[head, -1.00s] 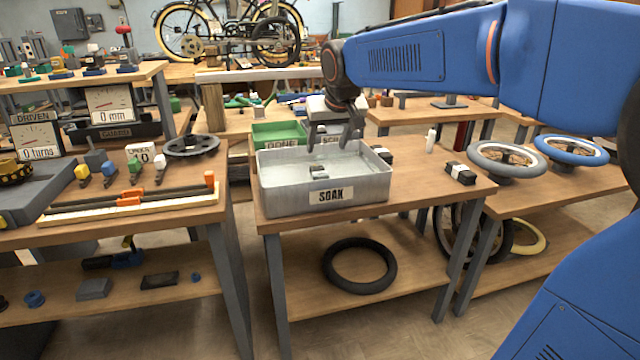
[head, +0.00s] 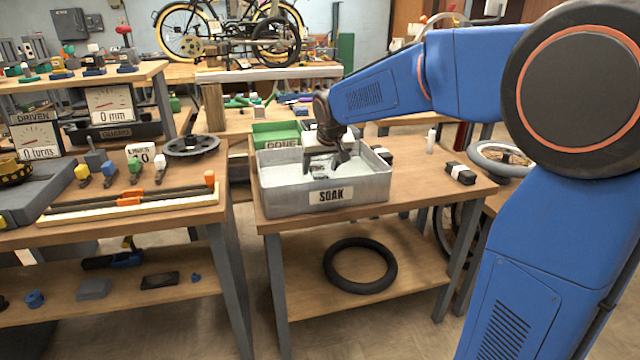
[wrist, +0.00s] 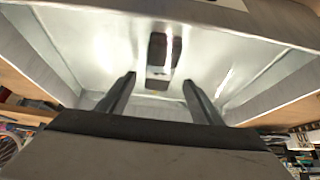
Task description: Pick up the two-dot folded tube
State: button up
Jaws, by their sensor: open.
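A dark folded tube with a pale band (wrist: 158,62) lies on the floor of the grey metal SOAK tray (head: 330,197), in the wrist view. My gripper (head: 325,170) is open and low inside the tray. In the wrist view the fingers (wrist: 159,80) stand apart to either side of the tube's near end, with nothing gripped. Two more dark folded bundles with white bands, one beside the tray (head: 382,155) and one farther right (head: 460,174), lie on the bench; their dots cannot be read.
The tray's walls (wrist: 272,104) surround my gripper. A green DONE bin (head: 277,134) stands behind the tray. A white bottle (head: 431,140) stands at the bench's back right. A black tyre (head: 360,265) lies on the shelf below.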

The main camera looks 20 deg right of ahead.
aim_at(319, 175)
jog(key=x, duration=0.5)
jog(key=shift+s+d+f, duration=0.1)
jog(key=shift+d, duration=0.05)
jog(key=c, duration=1.3)
jog(key=shift+c, duration=0.2)
